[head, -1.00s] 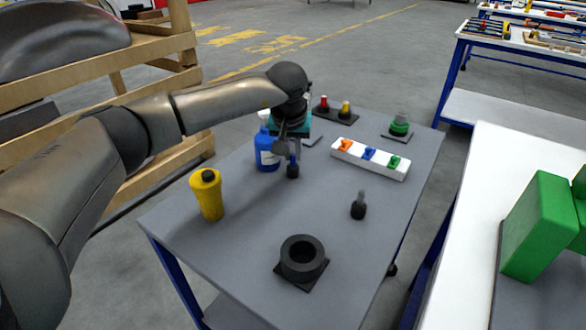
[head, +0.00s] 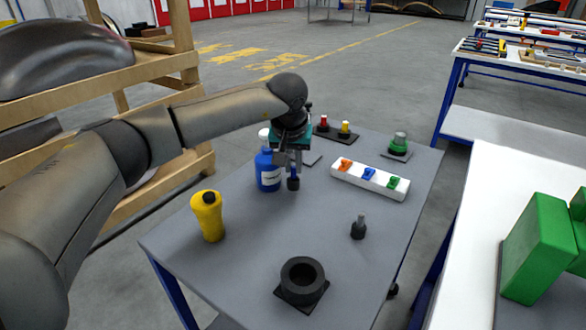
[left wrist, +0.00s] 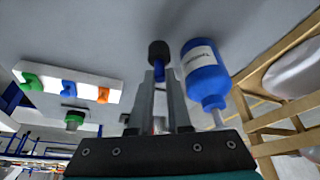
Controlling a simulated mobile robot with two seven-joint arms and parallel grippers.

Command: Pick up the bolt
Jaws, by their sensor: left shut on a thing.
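A bolt with a blue shaft and a dark, thick lower end (head: 293,183) hangs upright below my left gripper (head: 293,164). My left gripper is shut on its blue shaft. In the left wrist view the dark end of the bolt (left wrist: 158,49) sticks out past the two grey fingertips (left wrist: 160,78). It appears a little above the grey table (head: 240,240), just right of the blue bottle (head: 268,170). A second bolt with a grey shaft and dark base (head: 358,228) stands apart on the table, nearer the front right. My right gripper does not show.
The blue bottle also stands close beside the fingers in the left wrist view (left wrist: 203,68). A yellow bottle (head: 208,216) and a black ring on a plate (head: 302,280) stand nearer. A white switch block (head: 377,186) lies to the right. The table's middle is clear.

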